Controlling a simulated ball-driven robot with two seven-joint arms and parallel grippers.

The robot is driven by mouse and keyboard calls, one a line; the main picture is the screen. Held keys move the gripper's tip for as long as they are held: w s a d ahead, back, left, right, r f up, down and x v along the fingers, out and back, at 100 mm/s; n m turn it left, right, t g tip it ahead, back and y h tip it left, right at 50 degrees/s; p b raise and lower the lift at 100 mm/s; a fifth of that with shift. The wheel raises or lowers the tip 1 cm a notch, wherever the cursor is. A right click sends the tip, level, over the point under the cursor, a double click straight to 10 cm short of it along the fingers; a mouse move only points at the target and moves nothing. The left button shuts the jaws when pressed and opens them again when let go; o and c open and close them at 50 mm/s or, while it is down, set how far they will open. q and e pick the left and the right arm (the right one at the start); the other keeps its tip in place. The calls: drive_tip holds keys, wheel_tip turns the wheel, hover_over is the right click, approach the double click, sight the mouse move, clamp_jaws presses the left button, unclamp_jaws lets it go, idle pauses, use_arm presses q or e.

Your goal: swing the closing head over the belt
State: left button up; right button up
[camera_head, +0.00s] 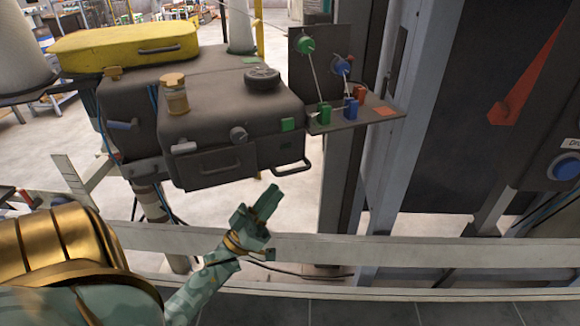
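The closing head (230,105) is a dark grey box-shaped machine at upper left of centre, carried on a post. It has a yellow cover (130,45) on top at the back, a jar with an orange lid and a black knob. A bar handle (293,168) sticks out at its lower front right corner. My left gripper (270,192) is below and slightly left of this handle in the picture, apart from it, pointing up. Its fingers look close together, but the gap between them cannot be made out. Nothing shows in it. My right gripper is not in view. I cannot make out the belt.
A small shelf (350,118) with green, blue and orange fittings stands right of the head, beside grey uprights. A dark panel with a red pointer (525,80) and blue button (566,167) is at right.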

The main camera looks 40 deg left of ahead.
sight(291, 170)
use_arm(q)
drive_tip(key=p+x, duration=0.1)
drive_tip(key=x, duration=0.6)
drive_tip(key=shift+w, duration=0.15)
clamp_jaws()
